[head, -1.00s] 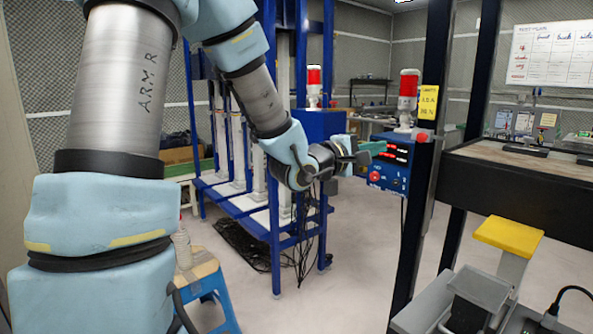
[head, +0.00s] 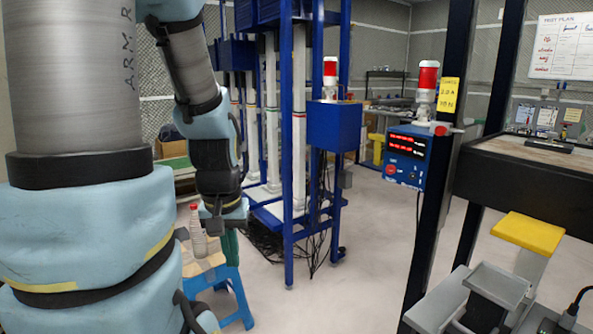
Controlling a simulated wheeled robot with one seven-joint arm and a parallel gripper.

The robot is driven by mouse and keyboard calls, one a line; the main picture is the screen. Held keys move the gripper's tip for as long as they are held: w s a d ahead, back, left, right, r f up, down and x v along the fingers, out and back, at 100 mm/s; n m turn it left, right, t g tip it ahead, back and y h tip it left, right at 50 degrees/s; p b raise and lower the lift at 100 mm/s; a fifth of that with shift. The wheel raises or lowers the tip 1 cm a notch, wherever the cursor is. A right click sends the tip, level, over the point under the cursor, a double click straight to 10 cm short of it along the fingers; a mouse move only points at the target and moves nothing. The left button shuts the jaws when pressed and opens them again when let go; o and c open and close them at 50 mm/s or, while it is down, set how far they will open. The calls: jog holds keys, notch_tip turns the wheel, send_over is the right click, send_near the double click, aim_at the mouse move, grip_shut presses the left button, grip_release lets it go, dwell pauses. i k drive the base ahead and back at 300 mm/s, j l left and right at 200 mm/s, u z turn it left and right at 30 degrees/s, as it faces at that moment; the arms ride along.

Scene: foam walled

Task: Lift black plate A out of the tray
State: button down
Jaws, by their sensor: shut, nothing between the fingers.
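I cannot make out black plate A or its tray with certainty in the head view. My gripper (head: 230,246) hangs downward left of the blue frame, beside a small blue stool. Its green fingers are partly hidden behind my wrist; it is shut and holds nothing. A flat dark piece (head: 549,145) lies on the bench at the far right, well away from my gripper; I cannot tell whether it is a plate.
A blue stool (head: 232,278) carries a bottle (head: 197,232) close to my gripper. A tall blue frame (head: 287,150) and a blue control box (head: 405,157) stand ahead. A dark bench (head: 530,190) and yellow pad (head: 530,232) are at right. The middle floor is clear.

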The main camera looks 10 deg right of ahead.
aim_at(550, 145)
jog(key=k+l, duration=0.3)
jog(key=l, duration=0.15)
jog(key=k+l, duration=0.65)
jog(key=l, duration=0.2)
